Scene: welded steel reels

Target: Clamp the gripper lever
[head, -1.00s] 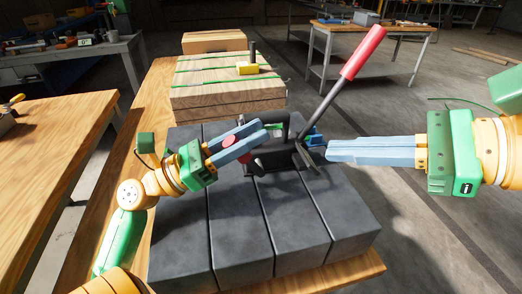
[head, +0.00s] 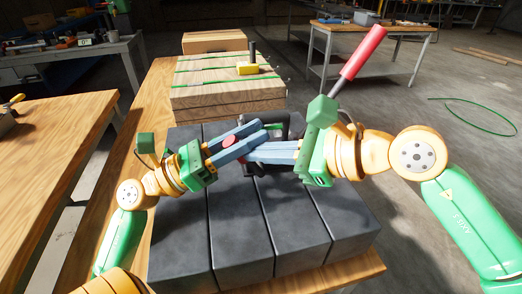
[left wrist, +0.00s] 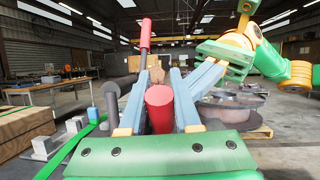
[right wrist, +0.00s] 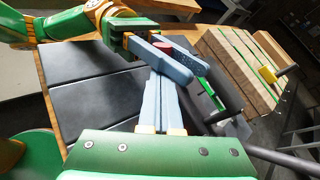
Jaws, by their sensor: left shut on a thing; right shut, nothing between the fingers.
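The lever has a red grip (head: 362,52) and a dark rod, and leans up to the right in the head view. Its lower part is hidden behind my right gripper. The red grip also shows upright in the left wrist view (left wrist: 145,35). My left gripper (head: 262,132) is shut on a red cylinder (left wrist: 160,108), which shows as a red spot between its fingers in the head view (head: 229,141). My right gripper (head: 252,153) is shut and empty. Its fingertips are close to the left fingers, above the dark blocks; I cannot tell whether they touch.
Dark grey blocks (head: 238,232) lie side by side on a wooden bench (head: 350,274). Stacked wooden boards with green straps (head: 215,85) stand behind them, with a yellow-and-black tool (head: 252,68) on top. Open floor lies at right.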

